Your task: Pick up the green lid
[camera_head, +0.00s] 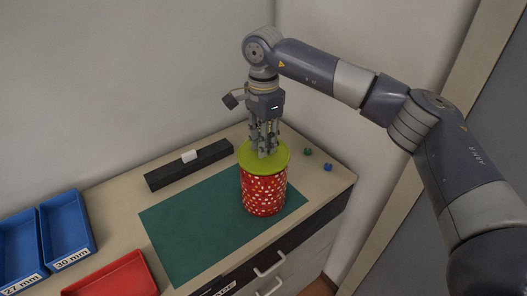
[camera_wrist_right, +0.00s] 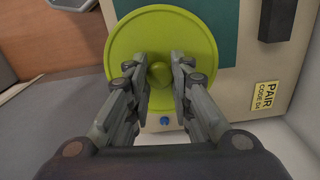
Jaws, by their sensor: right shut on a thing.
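The green lid (camera_head: 278,165) is a round yellow-green disc lying flat on top of a red canister with white dots (camera_head: 263,193). In the right wrist view the lid (camera_wrist_right: 194,42) shows with a round knob (camera_wrist_right: 159,74) at its middle. My right gripper (camera_head: 264,152) points straight down at the lid's centre. In the right wrist view its fingers (camera_wrist_right: 159,78) stand on either side of the knob and are shut on it. The lid appears to rest on the canister's rim. My left gripper is not in view.
The canister stands on a dark green mat (camera_head: 190,232). Green (camera_head: 308,151) and blue (camera_head: 328,167) small pieces lie at right. Blue bins (camera_head: 68,225) and a red tray (camera_head: 115,280) are at left.

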